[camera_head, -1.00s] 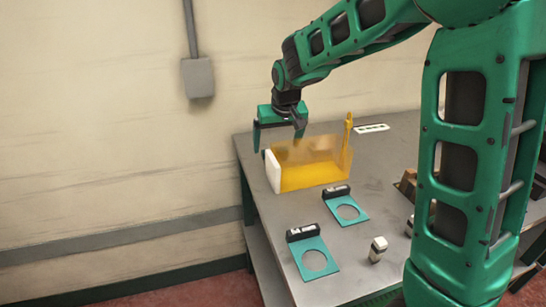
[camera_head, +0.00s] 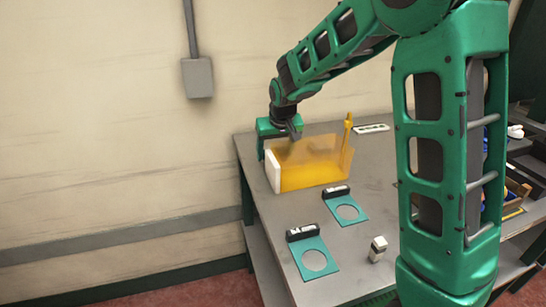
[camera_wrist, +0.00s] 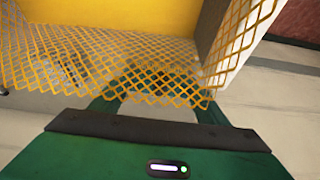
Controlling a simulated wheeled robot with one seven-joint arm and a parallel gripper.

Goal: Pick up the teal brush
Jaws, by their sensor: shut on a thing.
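My gripper (camera_head: 279,141) is low at the table's far left corner, behind the yellow box (camera_head: 316,176). The box has mesh upper sides and a white end panel (camera_head: 273,172). In the wrist view, the yellow mesh (camera_wrist: 115,65) crosses in front of my green fingers (camera_wrist: 155,76). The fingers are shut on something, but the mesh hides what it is. I cannot make out a teal brush. Two flat teal pieces with round holes and black blocks, one nearer (camera_head: 325,243) and one farther (camera_head: 338,199), lie on the table, apart from my gripper.
A yellow upright piece (camera_head: 348,123) stands at the box's right end. A pale strip (camera_head: 371,129) lies behind it. A small pale block (camera_head: 377,249) stands near the front of the grey table (camera_head: 285,210). A wall is close on the left. A bin (camera_head: 514,200) is at right.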

